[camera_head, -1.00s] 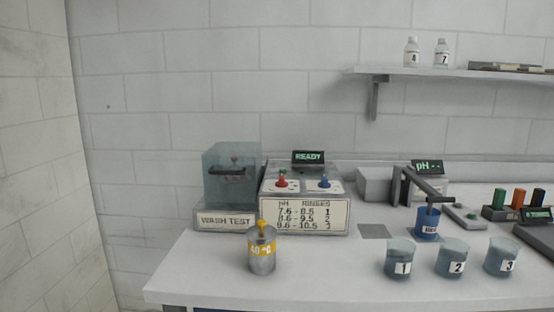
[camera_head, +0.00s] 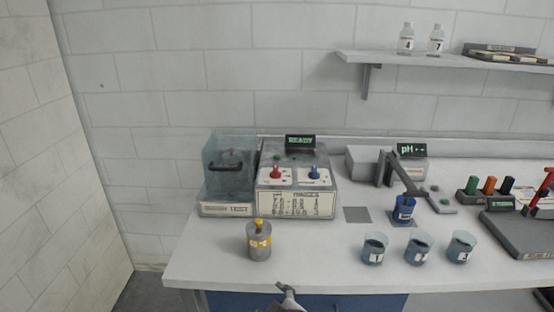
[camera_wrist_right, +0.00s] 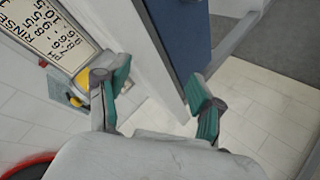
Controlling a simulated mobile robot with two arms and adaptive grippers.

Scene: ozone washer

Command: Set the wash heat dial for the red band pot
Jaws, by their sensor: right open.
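The grey machine (camera_head: 297,200) has a red knob (camera_head: 276,172) and a blue knob (camera_head: 314,173) on white plates, under a READY display (camera_head: 300,141). The knobs' markings are too small to read. A metal pot (camera_head: 259,243) with a yellow band, not a red one, stands in front on the table. It shows partly in the right wrist view (camera_wrist_right: 77,101). My right gripper (camera_wrist_right: 150,85) is open and empty. In the head view, a gripper (camera_head: 287,294), seemingly the right, shows at the bottom, by the table's front edge. My left gripper is not identifiable.
A clear wash chamber (camera_head: 230,165) adjoins the machine on the left. Several numbered beakers, including one (camera_head: 374,249), a blue cup (camera_head: 403,211) and a pH meter (camera_head: 411,150) stand right. Bare table (camera_head: 320,250) lies between pot and beakers.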

